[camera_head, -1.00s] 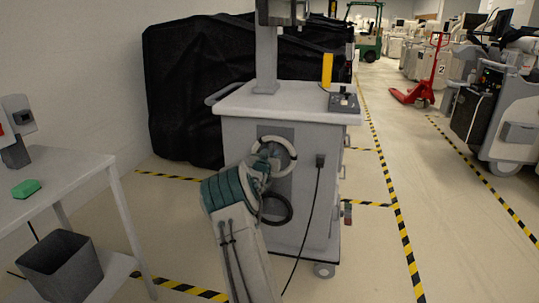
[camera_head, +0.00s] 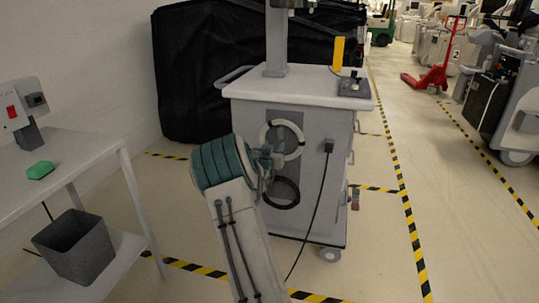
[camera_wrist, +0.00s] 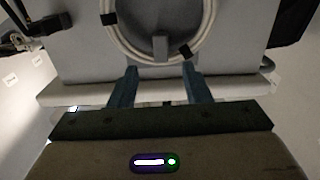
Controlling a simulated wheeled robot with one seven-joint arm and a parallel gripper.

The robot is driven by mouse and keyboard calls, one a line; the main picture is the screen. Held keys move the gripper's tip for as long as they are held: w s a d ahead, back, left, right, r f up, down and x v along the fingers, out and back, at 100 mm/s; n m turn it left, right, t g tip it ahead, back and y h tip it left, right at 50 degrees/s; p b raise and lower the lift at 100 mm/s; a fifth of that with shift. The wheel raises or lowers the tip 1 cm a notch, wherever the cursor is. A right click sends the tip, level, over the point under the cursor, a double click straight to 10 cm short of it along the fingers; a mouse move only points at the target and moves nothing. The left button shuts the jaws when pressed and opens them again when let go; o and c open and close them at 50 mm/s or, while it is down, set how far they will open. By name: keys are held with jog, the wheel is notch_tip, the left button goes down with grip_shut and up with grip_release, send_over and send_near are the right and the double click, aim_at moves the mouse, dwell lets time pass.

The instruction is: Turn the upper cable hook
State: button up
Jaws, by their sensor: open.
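The cart's grey side panel (camera_head: 313,125) carries a white cable coil (camera_head: 300,135), with a dark ring (camera_head: 292,202) below it. In the wrist view, the white coil (camera_wrist: 125,40) has dark bands, and the small grey upper cable hook (camera_wrist: 160,47) stands upright across its rim. My gripper (camera_wrist: 160,68) is open, with one blue-grey finger on each side of the hook's line. The hook appears just beyond the fingertips; I cannot tell the exact gap. In the head view, my gripper (camera_head: 274,160) is at the coil's lower edge and hides part of it; the hook is not clear there.
The cart top (camera_head: 305,88) holds a dark box (camera_head: 354,87) and a yellow upright piece (camera_head: 338,54). A black cable (camera_head: 318,205) hangs right of the coils. A table (camera_head: 75,160) with a green block (camera_head: 40,170) stands left.

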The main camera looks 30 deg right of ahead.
jog(key=shift+v, duration=2.7)
jog(key=shift+d, duration=0.1)
jog(key=s+a+r+n+g+y+p, duration=0.1)
jog(key=s+a+r+y+p, duration=0.3)
jog(key=a, duration=0.4)
jog(key=s+a+r+n+y+p, duration=0.2)
jog(key=a+r+y+p, duration=0.2)
jog(key=a+r, duration=0.25)
jog(key=s+a+r+n+g+y+p, duration=0.1)
jog(key=s+a+r+y+p, duration=0.3)
jog(key=a, duration=0.4)
jog(key=s+a+r+n+g+p, duration=0.2)
jog(key=s+a+r+p, duration=0.1)
jog(key=s, duration=0.5)
jog(key=s+a+r+n+g+y+p, duration=0.1)
jog(key=s+a+r+g+p, duration=0.1)
jog(key=s+a, duration=0.3)
jog(key=s+a+r+n+g+p, duration=0.2)
jog(key=s+a+r+p, duration=0.2)
jog(key=s, duration=0.9)
jog(key=shift+n+g+y+p, duration=0.3)
jog(key=shift+g+y+p, duration=0.1)
jog(key=shift+p, duration=0.05)
